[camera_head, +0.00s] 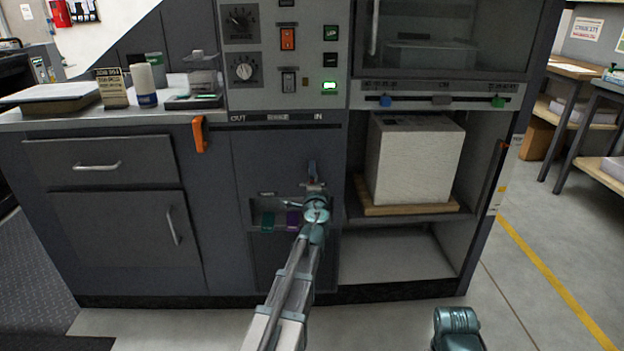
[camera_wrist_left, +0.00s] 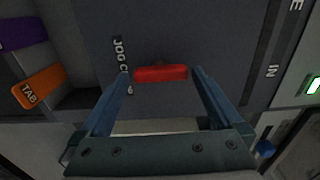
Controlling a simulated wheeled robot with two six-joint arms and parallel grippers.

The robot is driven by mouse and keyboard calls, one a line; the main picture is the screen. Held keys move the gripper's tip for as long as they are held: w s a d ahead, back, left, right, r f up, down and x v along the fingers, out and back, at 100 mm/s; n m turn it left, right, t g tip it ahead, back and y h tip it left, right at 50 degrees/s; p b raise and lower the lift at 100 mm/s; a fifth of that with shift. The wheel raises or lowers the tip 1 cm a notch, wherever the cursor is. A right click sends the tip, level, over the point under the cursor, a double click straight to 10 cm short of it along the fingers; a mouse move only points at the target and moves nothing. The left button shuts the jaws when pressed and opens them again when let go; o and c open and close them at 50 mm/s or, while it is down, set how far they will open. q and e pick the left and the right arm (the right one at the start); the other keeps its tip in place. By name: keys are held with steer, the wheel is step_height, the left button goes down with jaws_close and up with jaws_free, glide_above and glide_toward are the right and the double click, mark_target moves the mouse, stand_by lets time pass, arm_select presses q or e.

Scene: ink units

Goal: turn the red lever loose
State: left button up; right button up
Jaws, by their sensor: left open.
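The red lever (camera_wrist_left: 160,73) shows in the left wrist view as a short red bar against the dark grey panel, beside the white letters "JOG". My left gripper (camera_wrist_left: 162,77) is open, with one blue finger off each end of the bar and gaps between. The bar lies between the fingertips, and I cannot tell whether they reach past it in depth. In the head view my left gripper (camera_head: 313,183) is up at the front panel and mostly hides the lever.
A recess below holds a green tab (camera_head: 268,222) and a purple tab (camera_head: 293,220); an orange tab (camera_wrist_left: 39,87) shows in the wrist view. An orange handle (camera_head: 199,134) juts from the counter edge. A white paper block (camera_head: 415,160) stands in the open bay at right.

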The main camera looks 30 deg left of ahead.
arm_select(q)
steer(key=v, duration=1.3)
steer(key=shift+f, duration=0.1)
steer(key=s+d+f+n+g+h+p, duration=0.1)
steer(key=s+d+f+n+g, duration=0.3)
steer(key=d+f, duration=0.3)
steer(key=s+d+f+n+g+h, duration=0.2)
steer(key=s+d+f+n+g, duration=0.25)
steer(key=d+f, duration=0.2)
steer(key=s+d+f+g+h+p, duration=0.1)
steer(key=s+d+f+g+h, duration=0.15)
steer(key=s+d, duration=0.45)
steer(key=s+d+f+g+h, duration=0.2)
steer(key=s+d+f+g, duration=0.2)
steer(key=s+d, duration=0.3)
step_height(320, 180, up, 38)
steer(key=d+p, duration=0.2)
steer(key=p, duration=3.6)
steer(key=shift+g, duration=0.3)
